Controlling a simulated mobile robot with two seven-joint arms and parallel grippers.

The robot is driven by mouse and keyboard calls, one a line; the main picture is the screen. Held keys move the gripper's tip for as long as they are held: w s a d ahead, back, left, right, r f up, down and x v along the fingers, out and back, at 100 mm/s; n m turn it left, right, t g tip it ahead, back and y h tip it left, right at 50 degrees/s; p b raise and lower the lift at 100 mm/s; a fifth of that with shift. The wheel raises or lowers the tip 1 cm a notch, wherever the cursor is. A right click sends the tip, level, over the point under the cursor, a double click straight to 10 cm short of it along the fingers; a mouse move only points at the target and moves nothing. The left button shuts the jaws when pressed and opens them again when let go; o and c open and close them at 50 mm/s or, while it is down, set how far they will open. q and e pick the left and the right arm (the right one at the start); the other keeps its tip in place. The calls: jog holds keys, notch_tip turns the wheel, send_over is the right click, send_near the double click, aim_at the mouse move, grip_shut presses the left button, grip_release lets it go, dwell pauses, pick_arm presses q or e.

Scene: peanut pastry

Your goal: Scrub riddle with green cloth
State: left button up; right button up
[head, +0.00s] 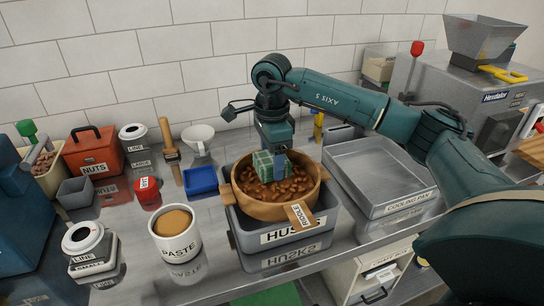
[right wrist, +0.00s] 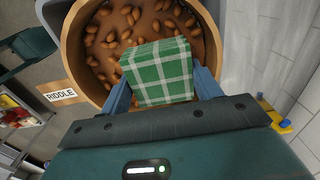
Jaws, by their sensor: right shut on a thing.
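The riddle (head: 262,212) is a round wooden pan with a labelled handle, holding brown nuts, on top of the grey husks bin (head: 285,238). The right wrist view shows its wooden rim (right wrist: 73,63) and many nuts. My right gripper (head: 272,165) points down over the riddle, shut on the green checked cloth (head: 263,166). In the right wrist view, the blue fingers (right wrist: 163,85) grip the folded cloth (right wrist: 160,65) from both sides. The cloth is over the nuts; whether it touches them or the riddle's floor is hidden. My left gripper is not seen.
The cooling pan (head: 375,172) is empty, to the right of the riddle. The paste pot (head: 176,240), blue tray (head: 200,181) and red nuts box (head: 95,152) stand to the left. A grey hopper machine (head: 450,95) is at the back right.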

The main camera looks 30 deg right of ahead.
aim_at(279, 190)
jog(key=shift+f+b, duration=0.55)
jog(key=shift+f, duration=0.3)
jog(key=shift+s, duration=0.1)
jog(key=shift+s+a+r, duration=0.1)
jog(key=shift+s+a, duration=0.15)
jog(key=shift+s, duration=0.85)
jog(key=shift+s+a, duration=0.25)
jog(key=shift+s, duration=0.8)
jog(key=shift+f+b, duration=0.25)
jog(key=shift+b, duration=0.05)
jog(key=shift+w+r, duration=0.1)
jog(key=shift+w+d+f, duration=0.1)
jog(key=shift+w+d, duration=0.15)
jog(key=shift+w, duration=0.8)
jog(key=shift+w+d+f, duration=0.1)
jog(key=shift+w+d, duration=0.15)
jog(key=shift+w, duration=0.75)
jog(key=shift+d+r, duration=0.1)
jog(key=shift+d, duration=0.05)
